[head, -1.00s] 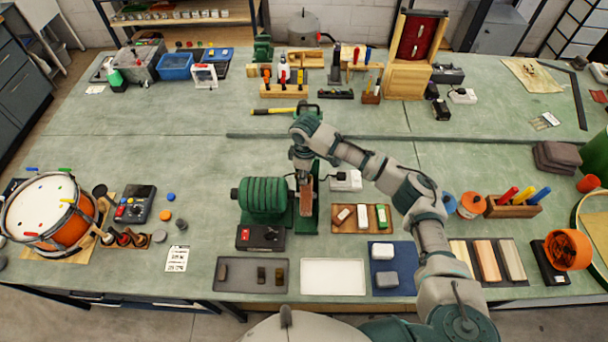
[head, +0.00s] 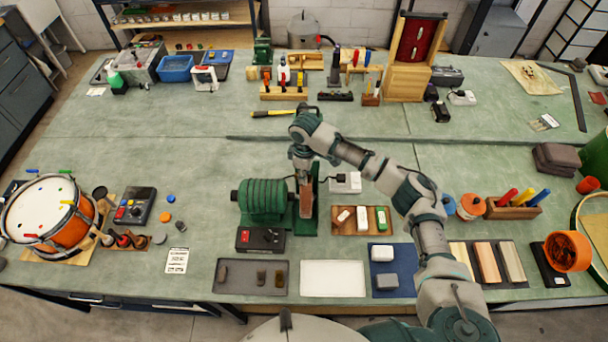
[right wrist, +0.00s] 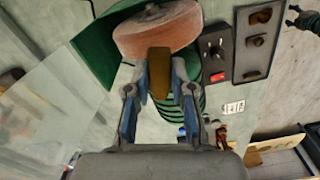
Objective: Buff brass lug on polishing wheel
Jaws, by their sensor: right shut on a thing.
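The polishing wheel (head: 306,200), a tan disc, sits at the right side of the green ribbed motor (head: 263,196). My right gripper (head: 303,172) is above the wheel's far upper edge. In the right wrist view, its blue-padded fingers (right wrist: 158,88) are shut on a brass lug (right wrist: 158,70). The lug's end overlaps the edge of the wheel (right wrist: 160,28); I cannot tell if they touch. In the head view the held lug is too small to make out. My left gripper is not in view.
A dark tray (head: 240,289) with three small lugs lies in front of the motor, beside a white tray (head: 333,278). The control box (head: 260,239) stands between motor and dark tray. A wooden tray (head: 361,231) with bars is right of the wheel. A drum (head: 47,215) stands far left.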

